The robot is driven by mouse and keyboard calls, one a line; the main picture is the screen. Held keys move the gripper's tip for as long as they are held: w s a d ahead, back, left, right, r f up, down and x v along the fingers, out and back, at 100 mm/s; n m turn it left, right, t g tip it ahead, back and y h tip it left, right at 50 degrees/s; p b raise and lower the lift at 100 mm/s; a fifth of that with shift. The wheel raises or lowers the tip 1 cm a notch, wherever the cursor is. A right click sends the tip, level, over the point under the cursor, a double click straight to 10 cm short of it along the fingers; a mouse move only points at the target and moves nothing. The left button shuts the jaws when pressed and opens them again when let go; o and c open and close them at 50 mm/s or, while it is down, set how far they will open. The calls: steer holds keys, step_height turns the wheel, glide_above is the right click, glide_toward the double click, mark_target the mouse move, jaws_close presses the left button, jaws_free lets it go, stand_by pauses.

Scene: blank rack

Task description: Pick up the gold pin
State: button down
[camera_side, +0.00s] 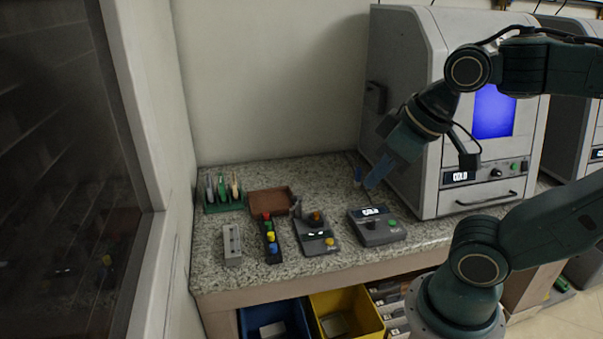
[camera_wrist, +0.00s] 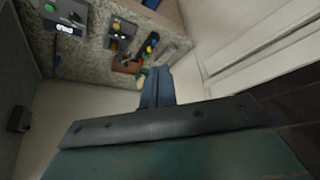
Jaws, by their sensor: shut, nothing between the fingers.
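No gold pin can be made out for certain. A green rack (camera_side: 222,207) at the back left of the counter holds several upright slim pieces, and the rightmost is a tan piece (camera_side: 235,187) that could be the gold pin; it is too small to tell. My gripper (camera_side: 374,180) is shut and empty, pointing down-left above the back right of the counter, well to the right of the rack. In the wrist view my shut blue-grey fingers (camera_wrist: 157,85) stand in the middle and hide part of the counter's edge and the things behind.
A grey block (camera_side: 231,243), a dark strip with coloured knobs (camera_side: 270,240), a brown tray (camera_side: 270,201), a joystick box (camera_side: 316,236) and a display box (camera_side: 377,227) stand on the speckled counter. A large grey machine (camera_side: 420,110) stands close to my gripper. A wall bounds the left.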

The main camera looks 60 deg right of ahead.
stand_by(0.4)
steer(key=c, duration=1.3)
jaws_free()
steer(key=shift+o, duration=0.2)
steer(key=shift+w, duration=0.1)
steer(key=w+d+f+m+g, duration=0.25)
steer(key=w+d, duration=0.55)
steer(key=w, duration=0.6)
steer(key=w+d+f+g, duration=0.1)
steer(key=w+d+f, duration=0.2)
steer(key=d+f, duration=0.3)
steer(key=w+d+f+m+g, duration=0.1)
steer(key=w+d+f+g, duration=0.1)
steer(key=w+d+f, duration=0.2)
steer(key=d+f, duration=0.3)
steer(key=shift+w, duration=0.2)
